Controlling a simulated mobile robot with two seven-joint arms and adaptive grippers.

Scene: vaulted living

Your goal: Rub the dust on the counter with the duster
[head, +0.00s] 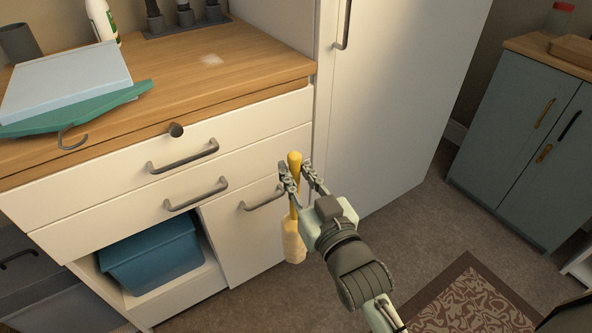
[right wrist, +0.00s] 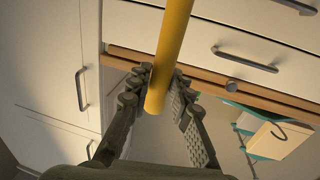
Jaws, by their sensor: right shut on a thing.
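The duster (head: 294,240) has a yellow handle and a pale, fluffy head. My right gripper (head: 300,170) is shut on its handle, and the head hangs down below the fingers. In the right wrist view the yellow handle (right wrist: 168,58) runs between the fingers of my right gripper (right wrist: 164,82). The gripper is in front of the drawers, beside and lower than the wooden counter (head: 180,75). The dust (head: 211,60) is a pale patch on the counter top near its back right. My left gripper is not in view.
A light blue folded item (head: 65,85) and a green hanger (head: 120,97) lie on the counter's left. A white bottle (head: 103,20) stands behind. Drawer handles (head: 183,157) stick out. A tall white cabinet (head: 390,90) borders the counter's right. A blue bin (head: 152,257) sits below.

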